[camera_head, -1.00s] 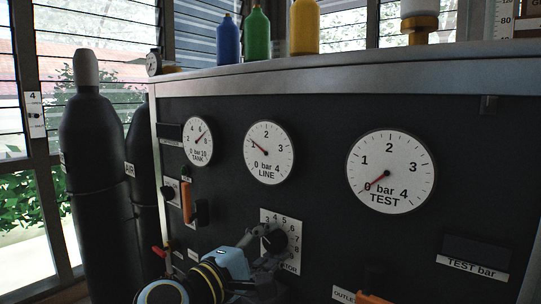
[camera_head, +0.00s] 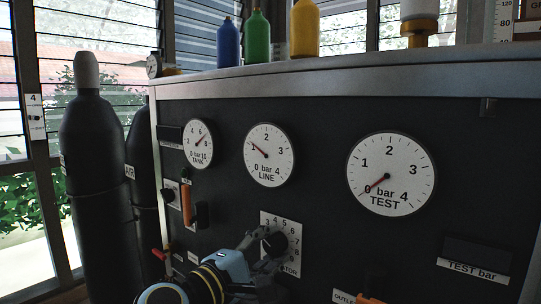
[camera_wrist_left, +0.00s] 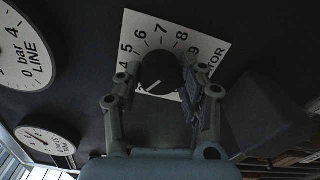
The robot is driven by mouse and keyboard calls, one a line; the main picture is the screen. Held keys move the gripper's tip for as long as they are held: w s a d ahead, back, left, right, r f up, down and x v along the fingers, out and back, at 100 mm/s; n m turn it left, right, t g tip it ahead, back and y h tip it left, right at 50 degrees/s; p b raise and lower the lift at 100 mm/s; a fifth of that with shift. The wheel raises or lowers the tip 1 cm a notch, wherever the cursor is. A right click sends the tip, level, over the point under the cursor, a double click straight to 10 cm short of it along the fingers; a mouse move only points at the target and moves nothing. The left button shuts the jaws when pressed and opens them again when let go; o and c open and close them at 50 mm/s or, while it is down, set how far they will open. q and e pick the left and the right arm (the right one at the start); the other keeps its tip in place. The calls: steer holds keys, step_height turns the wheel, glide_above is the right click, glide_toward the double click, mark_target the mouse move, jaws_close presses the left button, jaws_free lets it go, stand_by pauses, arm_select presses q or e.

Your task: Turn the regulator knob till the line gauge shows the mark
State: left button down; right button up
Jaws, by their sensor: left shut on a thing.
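The regulator knob (camera_head: 275,243) is black with a white pointer line, on a white numbered plate (camera_head: 292,223) low on the dark panel. My left gripper (camera_head: 262,252) is shut on the knob; in the left wrist view the knob (camera_wrist_left: 158,70) sits between its two fingers (camera_wrist_left: 160,90). The line gauge (camera_head: 268,155) is a white dial above the knob, its red needle close to the 1. The gauge partly shows in the left wrist view (camera_wrist_left: 22,50). I cannot make out a separate mark on its face. My right gripper is not in view.
The tank gauge (camera_head: 199,144) and test gauge (camera_head: 390,173) flank the line gauge. An orange-handled valve (camera_head: 186,204) is left of the knob. Dark cylinders (camera_head: 93,180) stand at the left. Coloured bottles (camera_head: 257,35) stand on the panel's top ledge (camera_head: 330,75).

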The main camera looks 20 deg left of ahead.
arm_select(q)
steer(key=shift+f, duration=0.1)
steer(key=c, duration=1.1)
jaws_free()
steer(key=shift+s, duration=0.2)
steer(key=o, duration=0.3)
steer(key=s+a+n, duration=0.1)
steer(key=s+n, duration=0.1)
steer(key=s, duration=0.1)
steer(key=s+a+n, duration=0.1)
steer(key=s+n, duration=0.1)
steer(key=s, duration=0.1)
steer(key=s+a+n, duration=0.1)
steer(key=s, duration=0.2)
steer(key=shift+a+n, duration=0.2)
steer(key=shift+n, duration=0.2)
steer(key=shift+o, duration=0.2)
steer(key=p+x, duration=0.1)
steer(key=x, duration=0.8)
steer(key=shift+w, duration=0.15)
steer(key=shift+w+d, duration=0.1)
steer(key=shift+w+d, duration=0.1)
steer(key=shift+w, duration=0.1)
jaws_close()
